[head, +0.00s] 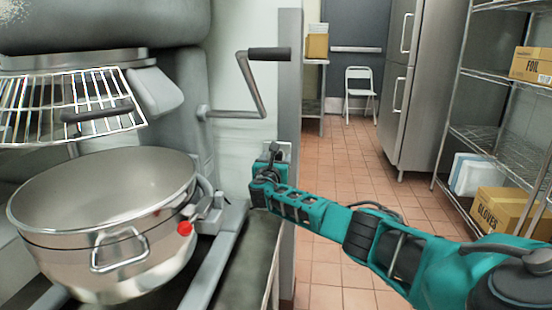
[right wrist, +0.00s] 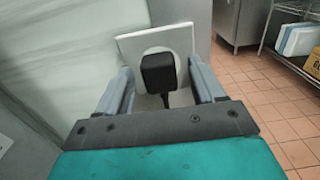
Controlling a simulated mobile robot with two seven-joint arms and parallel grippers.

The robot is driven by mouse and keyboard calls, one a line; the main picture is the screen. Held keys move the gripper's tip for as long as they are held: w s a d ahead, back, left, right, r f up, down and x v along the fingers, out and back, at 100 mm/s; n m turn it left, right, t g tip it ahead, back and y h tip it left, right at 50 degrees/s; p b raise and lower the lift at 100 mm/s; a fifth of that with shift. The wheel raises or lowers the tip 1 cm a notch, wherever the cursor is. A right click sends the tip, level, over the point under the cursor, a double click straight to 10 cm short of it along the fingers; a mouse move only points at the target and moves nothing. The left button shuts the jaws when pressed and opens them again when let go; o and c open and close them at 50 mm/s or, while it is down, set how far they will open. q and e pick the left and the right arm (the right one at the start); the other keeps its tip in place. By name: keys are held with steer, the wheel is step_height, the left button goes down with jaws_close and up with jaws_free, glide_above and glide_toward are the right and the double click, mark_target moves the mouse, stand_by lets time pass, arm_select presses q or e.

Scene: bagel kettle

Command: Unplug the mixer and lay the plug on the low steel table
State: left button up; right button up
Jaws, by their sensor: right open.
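The black plug (right wrist: 158,73) sits in a white wall socket plate (right wrist: 182,37) in the right wrist view. My right gripper (right wrist: 162,88) is open, with one finger on each side of the plug, and no contact shows. In the head view, my right gripper (head: 268,170) is at the wall beside the mixer and mostly hides the plug and socket. The mixer (head: 184,85) stands at the left with its steel bowl (head: 105,225) and wire guard. A low, dark grey surface (head: 250,255), seemingly the low steel table, lies below my right gripper. My left gripper is out of view.
A crank handle (head: 250,85) sticks out from the mixer above my right arm. A grey post (head: 289,80) stands just behind the gripper. A wire shelf (head: 500,140) with boxes is at the right. The tiled floor (head: 345,165) between is clear up to a white chair (head: 360,90).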

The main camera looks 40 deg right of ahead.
stand_by(0.3)
steer(key=c, duration=0.6)
jaws_close()
steer(key=shift+r, duration=0.1)
